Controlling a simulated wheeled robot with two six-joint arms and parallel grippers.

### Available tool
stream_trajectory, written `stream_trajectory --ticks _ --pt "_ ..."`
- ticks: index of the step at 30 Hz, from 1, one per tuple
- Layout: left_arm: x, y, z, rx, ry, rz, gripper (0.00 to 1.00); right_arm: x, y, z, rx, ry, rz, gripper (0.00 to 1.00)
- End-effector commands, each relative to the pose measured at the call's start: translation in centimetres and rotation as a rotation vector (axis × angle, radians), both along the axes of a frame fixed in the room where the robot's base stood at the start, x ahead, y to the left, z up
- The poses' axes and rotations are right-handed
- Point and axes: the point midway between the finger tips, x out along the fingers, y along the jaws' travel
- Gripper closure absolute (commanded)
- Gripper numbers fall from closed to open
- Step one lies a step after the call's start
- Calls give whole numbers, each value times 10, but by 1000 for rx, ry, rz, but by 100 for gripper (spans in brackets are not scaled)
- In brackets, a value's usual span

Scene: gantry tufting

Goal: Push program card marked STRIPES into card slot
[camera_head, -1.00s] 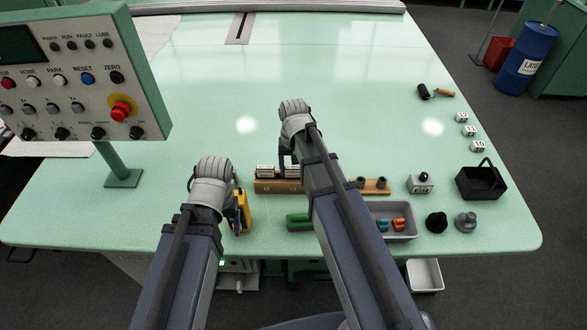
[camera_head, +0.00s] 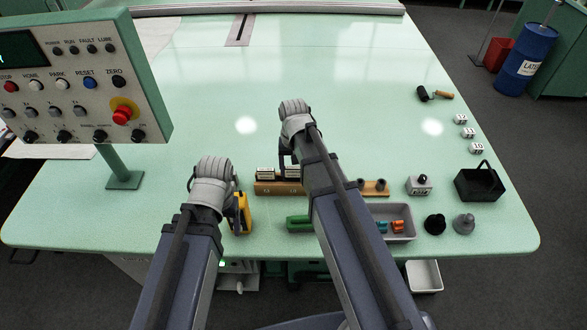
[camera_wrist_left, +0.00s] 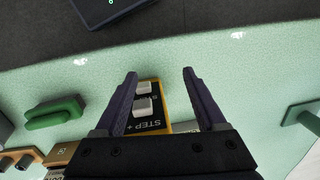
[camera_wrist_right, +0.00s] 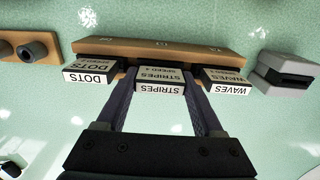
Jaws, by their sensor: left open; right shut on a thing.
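The STRIPES card (camera_wrist_right: 160,80) is between the fingers of my right gripper (camera_wrist_right: 160,84), which is shut on it, in the right wrist view. The card is at the wooden rack (camera_wrist_right: 155,50), between the DOTS card (camera_wrist_right: 92,73) and the WAVES card (camera_wrist_right: 226,82); whether it still touches the rack is unclear. A grey block with a dark slit (camera_wrist_right: 287,72) lies right of the rack there; I cannot tell whether it is the card slot. My left gripper (camera_wrist_left: 160,75) is open, over a yellow pendant (camera_wrist_left: 150,105) marked STEP +, with no visible grip on it.
In the head view, the control panel (camera_head: 70,75) stands at the left on a post. A grey tray (camera_head: 400,234), a black basket (camera_head: 480,184) and dark knobs (camera_head: 435,224) are at the front right. The table (camera_head: 340,65) is clear behind the rack.

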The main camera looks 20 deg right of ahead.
Motion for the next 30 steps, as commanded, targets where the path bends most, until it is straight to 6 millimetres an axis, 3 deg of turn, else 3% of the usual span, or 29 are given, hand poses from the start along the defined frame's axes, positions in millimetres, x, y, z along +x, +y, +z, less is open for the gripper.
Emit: stream_trajectory --ticks 30 --pt "0 0 30 0 0 0 27 0 0 30 0 0 0 98"
